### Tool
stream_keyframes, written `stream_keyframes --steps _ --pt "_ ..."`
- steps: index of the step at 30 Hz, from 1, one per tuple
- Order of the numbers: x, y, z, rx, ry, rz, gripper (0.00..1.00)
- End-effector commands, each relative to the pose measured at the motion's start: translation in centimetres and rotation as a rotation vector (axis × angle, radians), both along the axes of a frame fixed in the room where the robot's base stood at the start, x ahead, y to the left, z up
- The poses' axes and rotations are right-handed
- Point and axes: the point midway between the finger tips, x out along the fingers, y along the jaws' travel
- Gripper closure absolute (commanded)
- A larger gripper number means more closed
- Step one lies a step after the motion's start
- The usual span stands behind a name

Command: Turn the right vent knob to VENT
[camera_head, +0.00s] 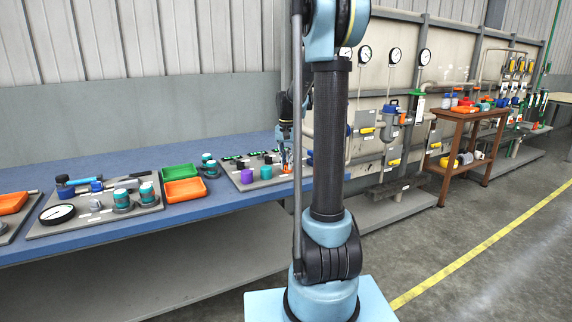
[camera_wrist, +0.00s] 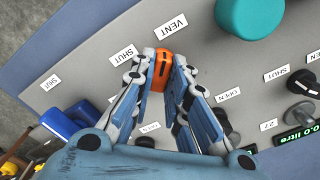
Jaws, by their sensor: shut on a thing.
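The orange knob (camera_wrist: 163,63) stands on a grey panel in the wrist view, between my two blue fingers. My gripper (camera_wrist: 163,72) is shut on it, with a fingertip on each side. A VENT label (camera_wrist: 172,27) lies just beyond the knob's far end, and a SHUT label (camera_wrist: 123,53) lies to its left. The far end of the knob lies toward the VENT label, but its exact pointer angle is hard to read. The fingers hide its near part. In the head view my gripper (camera_head: 286,160) is small at the panel (camera_head: 284,179), and contact cannot be made out there.
A large teal knob (camera_wrist: 250,14) stands beyond on the right. A black knob (camera_wrist: 301,84) and a green-lit display (camera_wrist: 296,137) are at right. A blue object (camera_wrist: 72,124) is at left. The blue bench (camera_head: 225,202) carries trays and tools; grey floor lies in front.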

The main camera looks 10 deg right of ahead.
Motion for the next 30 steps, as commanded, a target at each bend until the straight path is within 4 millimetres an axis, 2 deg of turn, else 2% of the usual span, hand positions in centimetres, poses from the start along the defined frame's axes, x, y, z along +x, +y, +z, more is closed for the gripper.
stream_keyframes --steps 18,19,21,30 --pt "-0.06 0.05 -0.01 0.000 0.001 -0.041 1.00" --pt "-0.06 0.05 -0.01 0.000 0.001 -0.041 0.81" --pt "-0.05 0.05 -0.01 0.000 0.001 -0.041 0.65" --pt "-0.02 0.04 0.00 0.000 0.001 -0.040 0.65"
